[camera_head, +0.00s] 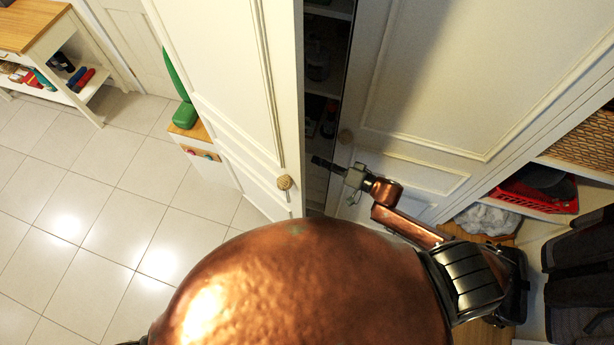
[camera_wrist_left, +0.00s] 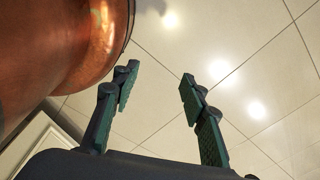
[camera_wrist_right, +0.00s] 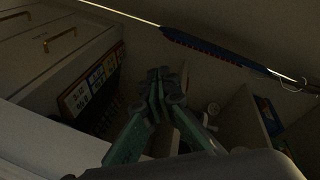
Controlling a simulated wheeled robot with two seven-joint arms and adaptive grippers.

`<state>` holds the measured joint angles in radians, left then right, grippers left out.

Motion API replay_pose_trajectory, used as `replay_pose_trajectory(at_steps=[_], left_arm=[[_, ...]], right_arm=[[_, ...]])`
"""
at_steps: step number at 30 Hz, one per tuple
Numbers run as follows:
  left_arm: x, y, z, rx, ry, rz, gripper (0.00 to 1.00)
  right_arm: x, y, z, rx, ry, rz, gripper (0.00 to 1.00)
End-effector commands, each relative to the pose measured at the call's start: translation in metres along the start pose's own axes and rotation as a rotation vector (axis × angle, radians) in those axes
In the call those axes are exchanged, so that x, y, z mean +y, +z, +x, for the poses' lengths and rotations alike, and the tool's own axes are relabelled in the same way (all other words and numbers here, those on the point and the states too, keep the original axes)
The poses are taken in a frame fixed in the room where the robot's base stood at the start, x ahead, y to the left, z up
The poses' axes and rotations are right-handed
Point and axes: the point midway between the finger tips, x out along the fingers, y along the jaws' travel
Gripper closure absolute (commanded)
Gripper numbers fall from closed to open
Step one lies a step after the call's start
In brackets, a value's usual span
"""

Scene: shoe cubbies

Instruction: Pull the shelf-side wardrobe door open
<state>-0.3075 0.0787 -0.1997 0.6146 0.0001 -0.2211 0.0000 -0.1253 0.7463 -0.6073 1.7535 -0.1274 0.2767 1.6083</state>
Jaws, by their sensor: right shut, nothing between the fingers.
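The wardrobe has two white panelled doors. The left door (camera_head: 235,80) stands swung out, with a round woven-looking knob (camera_head: 285,183). The right door (camera_head: 430,75), beside the open shelves, has a knob (camera_head: 345,136) near its inner edge; I cannot tell if it is slightly ajar. A dark gap with inner shelves shows between them. My right gripper (camera_head: 322,162) is at this gap, just below the right door's knob and apart from it. In the right wrist view its fingers (camera_wrist_right: 158,80) are shut and empty. My left gripper (camera_wrist_left: 158,85) is open and empty above the floor tiles.
Shelving with a wicker basket (camera_head: 586,140) and a red crate (camera_head: 535,195) is at the right, beside a dark chair-like item (camera_head: 580,270). A green object (camera_head: 184,115) stands behind the left door. Tiled floor (camera_head: 80,230) at left is clear. The right wrist view shows drawers (camera_wrist_right: 50,45) in a dim interior.

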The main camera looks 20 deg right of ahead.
Motion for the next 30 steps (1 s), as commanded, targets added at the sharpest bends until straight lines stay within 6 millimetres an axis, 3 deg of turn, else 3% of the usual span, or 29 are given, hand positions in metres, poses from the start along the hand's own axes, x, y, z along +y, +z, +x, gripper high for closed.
replay_pose_trajectory(at_steps=[6, 12, 15, 20, 30], left_arm=[[-0.001, -0.011, -0.001, 0.013, -0.001, 0.003, 0.60], [-0.001, -0.017, -0.001, 0.022, -0.001, 0.004, 0.60], [-0.001, -0.017, -0.001, 0.021, -0.001, 0.004, 0.60], [-0.001, -0.015, -0.005, 0.019, -0.001, 0.004, 0.60], [-0.002, -0.013, -0.016, 0.016, -0.002, 0.003, 0.60]], right_arm=[[-0.025, 0.011, -0.035, -0.266, -0.224, 0.264, 1.00], [-0.036, 0.014, -0.078, -0.477, -0.292, 0.465, 1.00], [-0.040, 0.014, -0.088, -0.524, -0.301, 0.509, 1.00], [-0.048, 0.020, -0.080, -0.540, -0.308, 0.528, 1.00], [-0.072, 0.043, -0.031, -0.537, -0.308, 0.526, 1.00]])
